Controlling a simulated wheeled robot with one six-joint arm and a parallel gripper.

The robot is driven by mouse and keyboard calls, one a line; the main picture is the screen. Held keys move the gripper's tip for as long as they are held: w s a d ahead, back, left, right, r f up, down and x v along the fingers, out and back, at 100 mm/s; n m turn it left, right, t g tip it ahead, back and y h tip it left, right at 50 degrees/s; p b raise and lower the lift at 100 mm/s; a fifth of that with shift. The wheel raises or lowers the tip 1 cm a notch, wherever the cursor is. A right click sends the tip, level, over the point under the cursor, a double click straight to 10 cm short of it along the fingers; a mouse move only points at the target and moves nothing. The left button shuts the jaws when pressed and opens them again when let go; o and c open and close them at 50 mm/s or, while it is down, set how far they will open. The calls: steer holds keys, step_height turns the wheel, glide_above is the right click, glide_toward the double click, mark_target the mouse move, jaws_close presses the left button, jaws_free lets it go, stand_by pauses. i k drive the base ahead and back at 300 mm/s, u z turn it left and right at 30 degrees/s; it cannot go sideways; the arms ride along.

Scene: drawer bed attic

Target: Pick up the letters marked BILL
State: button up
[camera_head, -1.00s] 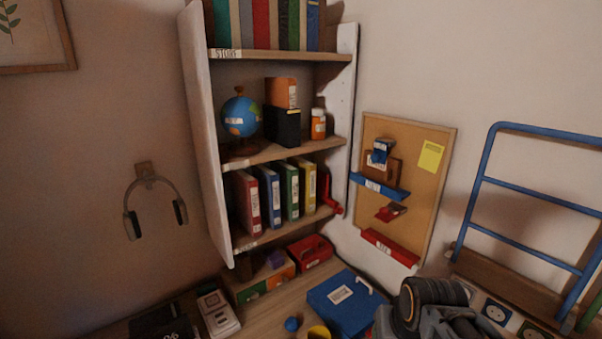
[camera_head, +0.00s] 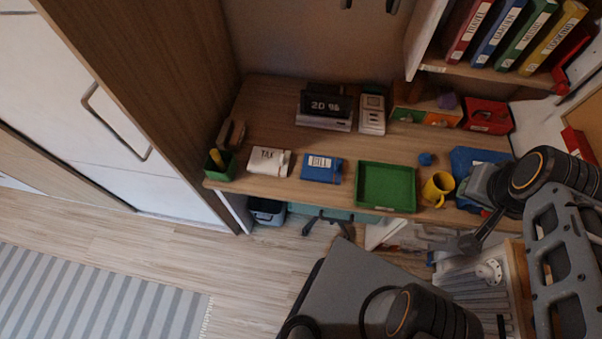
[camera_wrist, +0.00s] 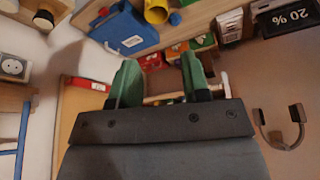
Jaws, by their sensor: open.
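On the desk (camera_head: 262,112) in the head view lies a flat blue bundle (camera_head: 322,174) with a white label. Its small lettering could be BILL, but I cannot read it surely. A white bundle marked TAX (camera_head: 268,162) lies to its left. The green tray (camera_head: 386,187) to its right looks empty. My gripper (camera_wrist: 160,78) shows in the wrist view with its two green fingers apart and nothing between them. It is well away from the blue bundle, which does not show in the wrist view.
A yellow mug (camera_head: 437,188), a blue ball (camera_head: 425,159) and a blue box (camera_head: 478,165) stand right of the tray. A green pen cup (camera_head: 220,166) is at the desk's left end. A grey chair (camera_head: 360,285) is in front of the desk.

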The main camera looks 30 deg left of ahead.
mark_target(315, 167)
steer(key=u, duration=3.45)
steer(key=i, duration=1.5)
steer(key=z, duration=3.6)
